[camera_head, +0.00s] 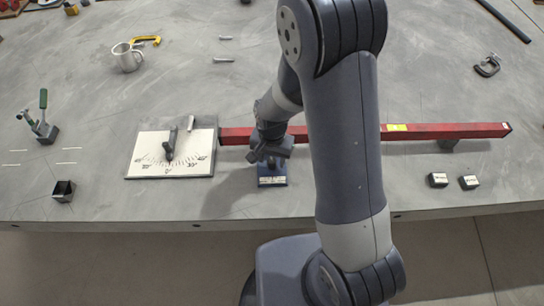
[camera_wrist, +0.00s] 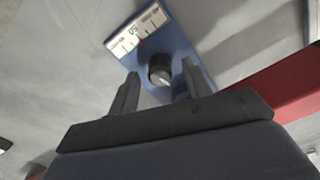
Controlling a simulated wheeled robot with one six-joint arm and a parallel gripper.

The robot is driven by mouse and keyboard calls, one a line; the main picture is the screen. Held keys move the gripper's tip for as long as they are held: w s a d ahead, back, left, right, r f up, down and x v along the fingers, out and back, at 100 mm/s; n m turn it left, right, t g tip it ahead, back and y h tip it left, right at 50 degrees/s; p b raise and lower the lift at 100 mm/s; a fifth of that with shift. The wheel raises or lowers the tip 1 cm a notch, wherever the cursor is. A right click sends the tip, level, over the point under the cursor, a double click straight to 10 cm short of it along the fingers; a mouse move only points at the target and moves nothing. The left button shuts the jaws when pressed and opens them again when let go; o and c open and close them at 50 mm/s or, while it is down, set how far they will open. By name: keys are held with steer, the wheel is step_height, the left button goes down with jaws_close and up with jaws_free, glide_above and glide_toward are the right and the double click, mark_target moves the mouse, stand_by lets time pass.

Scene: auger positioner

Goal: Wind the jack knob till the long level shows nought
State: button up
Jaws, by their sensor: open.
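The long red level (camera_head: 440,131) lies across the table, with a yellow patch (camera_head: 397,127) on top. A white dial board (camera_head: 145,160) sits at its left end. Its dark pointer (camera_head: 170,148) points down toward the curved scale, whose figures are too small to read. The blue jack (camera_head: 272,181) stands near the front edge; in the wrist view it carries a white scale strip (camera_wrist: 140,28) with a red mark. My gripper (camera_head: 268,156) is open above the jack. The dark round jack knob (camera_wrist: 161,70) shows between the fingertips; I cannot tell whether they touch it.
A white mug (camera_head: 127,58) and a yellow-handled tool (camera_head: 147,40) stand behind. A green-handled clamp (camera_head: 42,118) and a small dark box (camera_head: 63,191) are at left. My arm hides part of the level.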

steer(key=shift+c, duration=0.5)
steer(key=c, duration=0.9)
steer(key=shift+n, duration=0.3)
steer(key=n+b, duration=0.2)
steer(key=n, duration=0.1)
steer(key=shift+f+n, duration=0.1)
steer(key=shift+n, duration=0.2)
steer(key=n+b, duration=0.2)
steer(key=n, duration=0.3)
steer(key=shift+n, duration=0.4)
steer(key=o, duration=1)
